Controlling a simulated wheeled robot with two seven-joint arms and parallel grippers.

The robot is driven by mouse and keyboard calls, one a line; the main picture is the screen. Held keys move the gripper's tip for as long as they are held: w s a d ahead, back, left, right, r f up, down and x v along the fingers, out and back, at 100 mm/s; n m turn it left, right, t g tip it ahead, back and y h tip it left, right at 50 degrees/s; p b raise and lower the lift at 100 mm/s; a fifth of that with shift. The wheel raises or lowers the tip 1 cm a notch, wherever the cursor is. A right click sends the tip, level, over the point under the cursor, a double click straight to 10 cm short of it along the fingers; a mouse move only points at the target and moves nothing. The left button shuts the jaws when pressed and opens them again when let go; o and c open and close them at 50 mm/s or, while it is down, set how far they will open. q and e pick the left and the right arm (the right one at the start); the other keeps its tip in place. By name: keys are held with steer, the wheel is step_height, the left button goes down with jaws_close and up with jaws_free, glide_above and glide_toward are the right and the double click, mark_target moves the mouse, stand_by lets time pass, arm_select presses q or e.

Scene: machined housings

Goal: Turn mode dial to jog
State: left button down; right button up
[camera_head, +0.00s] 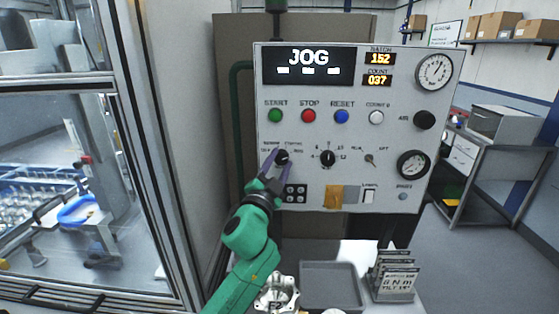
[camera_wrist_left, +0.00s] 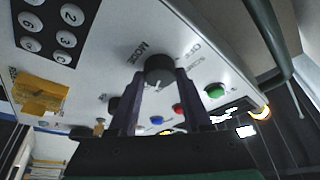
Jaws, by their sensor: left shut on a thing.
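The mode dial (camera_head: 282,157) is a black round knob at the left of the white control panel (camera_head: 330,222). My left gripper (camera_head: 273,160) has its purple fingers on either side of this dial and is shut on it. In the left wrist view the dial (camera_wrist_left: 159,70) sits between the two fingertips (camera_wrist_left: 158,80), with the word MODE printed beside it. The panel's display (camera_head: 308,67) reads JOG. The dial's pointer is too small to read clearly in the head view. My right gripper is not in view.
Green, red and blue buttons (camera_head: 309,116) sit above the dial, and a second black knob (camera_head: 328,158) is to its right. A keypad (camera_head: 295,193) is just below. A grey tray (camera_head: 330,287) and a metal housing (camera_head: 277,294) stand on the table in front.

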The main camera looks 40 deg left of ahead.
arm_select(q)
steer(key=shift+c, duration=1.7)
jaws_free()
steer(key=shift+s+d+f+b, duration=0.15)
steer(key=shift+s+f+b, duration=0.1)
steer(key=shift+s+b, duration=0.05)
steer(key=v, duration=1.3)
steer(key=shift+s, duration=0.4)
steer(key=shift+d, duration=0.1)
